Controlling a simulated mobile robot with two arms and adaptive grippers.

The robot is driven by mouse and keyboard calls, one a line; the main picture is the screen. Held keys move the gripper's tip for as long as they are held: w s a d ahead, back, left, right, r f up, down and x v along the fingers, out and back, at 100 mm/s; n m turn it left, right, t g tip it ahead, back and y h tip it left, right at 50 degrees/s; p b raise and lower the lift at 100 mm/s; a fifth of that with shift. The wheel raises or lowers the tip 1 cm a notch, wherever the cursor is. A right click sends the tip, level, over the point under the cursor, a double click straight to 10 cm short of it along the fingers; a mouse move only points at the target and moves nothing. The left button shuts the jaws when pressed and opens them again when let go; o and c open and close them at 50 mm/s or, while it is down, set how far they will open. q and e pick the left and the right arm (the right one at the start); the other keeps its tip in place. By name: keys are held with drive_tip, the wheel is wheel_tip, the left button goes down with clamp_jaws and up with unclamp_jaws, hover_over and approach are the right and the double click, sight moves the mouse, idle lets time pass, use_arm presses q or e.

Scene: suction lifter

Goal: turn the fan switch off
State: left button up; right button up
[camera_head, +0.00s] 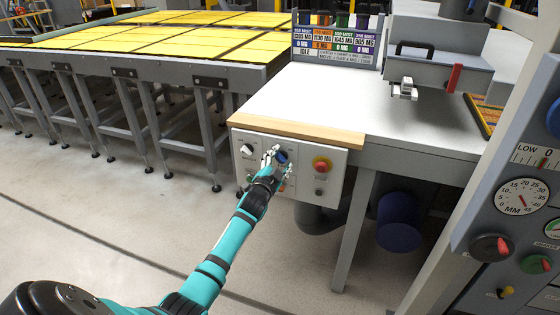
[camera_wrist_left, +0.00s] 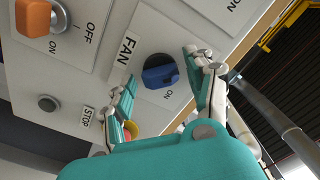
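The fan switch is a blue rotary knob on a round black recess, set in the grey control panel (camera_head: 335,180) under the table edge. In the head view the knob (camera_head: 282,157) is partly covered by my left gripper (camera_head: 272,158). In the left wrist view the blue knob (camera_wrist_left: 160,74) sits beside the FAN label (camera_wrist_left: 126,50), with an ON mark (camera_wrist_left: 168,95) close to it. My left gripper is open there, its fingers on either side of the knob with space showing between. I cannot tell whether a finger touches it. My right gripper is not in view.
A red-and-yellow stop button (camera_head: 321,164) is right of the fan switch. A black-and-white knob (camera_head: 248,151) is to the left. An orange switch (camera_wrist_left: 33,17) and a dark button (camera_wrist_left: 47,103) show nearby. A wooden edge strip (camera_head: 300,129) runs just above the panel.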

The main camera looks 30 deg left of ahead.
use_arm(q)
drive_tip(key=shift+s+d, duration=0.1)
drive_tip(key=shift+s, duration=0.05)
drive_tip(key=v, duration=1.1)
drive_tip(key=shift+s, duration=0.35)
